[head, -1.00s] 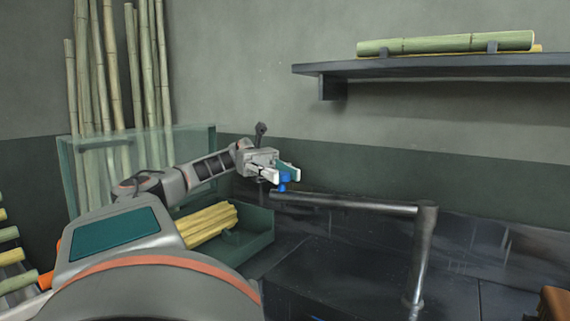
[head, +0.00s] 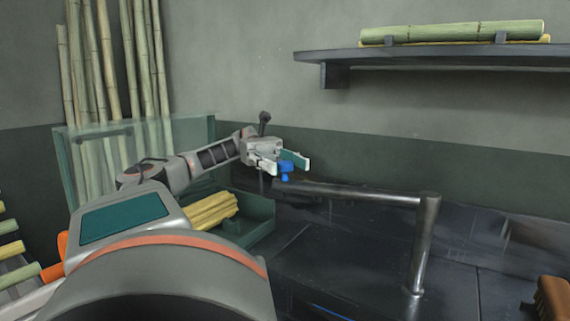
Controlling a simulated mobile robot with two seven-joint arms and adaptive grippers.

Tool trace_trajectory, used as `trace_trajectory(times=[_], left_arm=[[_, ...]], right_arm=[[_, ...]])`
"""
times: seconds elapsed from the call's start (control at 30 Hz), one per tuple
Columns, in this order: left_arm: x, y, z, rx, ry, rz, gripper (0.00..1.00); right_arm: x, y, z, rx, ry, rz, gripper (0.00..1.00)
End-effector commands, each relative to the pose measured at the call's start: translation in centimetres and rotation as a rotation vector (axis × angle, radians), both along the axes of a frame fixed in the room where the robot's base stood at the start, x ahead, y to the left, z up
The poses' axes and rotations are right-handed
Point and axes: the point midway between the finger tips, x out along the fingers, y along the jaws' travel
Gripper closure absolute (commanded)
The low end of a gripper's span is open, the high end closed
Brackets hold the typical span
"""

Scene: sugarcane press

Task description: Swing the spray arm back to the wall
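The spray arm (head: 360,193) is a dark metal pipe that runs left from the top of an upright post (head: 422,245). A blue knob (head: 286,168) stands at its left end. My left gripper (head: 287,164) is at that end, its two fingers spread on either side of the blue knob. Gaps show between the fingers and the knob, so the gripper looks open around it. My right gripper is not in view.
A dark counter (head: 350,265) lies under the spray arm, with the wall behind it. A green tray (head: 262,230) with peeled yellow canes (head: 213,210) is to the left. A shelf (head: 440,58) with green canes is above. A brown block (head: 553,297) is at lower right.

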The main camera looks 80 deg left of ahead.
Motion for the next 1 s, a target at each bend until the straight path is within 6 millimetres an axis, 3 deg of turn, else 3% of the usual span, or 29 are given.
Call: trace_trajectory(times=[0.37,0.8,1.0], left_arm=[[0.0,0.0,0.9,-0.001,-0.002,0.0,0.58],[0.0,0.0,8.2,0.0,-0.002,0.0,0.58],[0.0,0.0,9.8,-0.001,-0.001,0.0,0.58]], right_arm=[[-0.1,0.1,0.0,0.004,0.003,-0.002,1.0],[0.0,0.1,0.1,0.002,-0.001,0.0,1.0],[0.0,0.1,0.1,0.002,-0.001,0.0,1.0]])
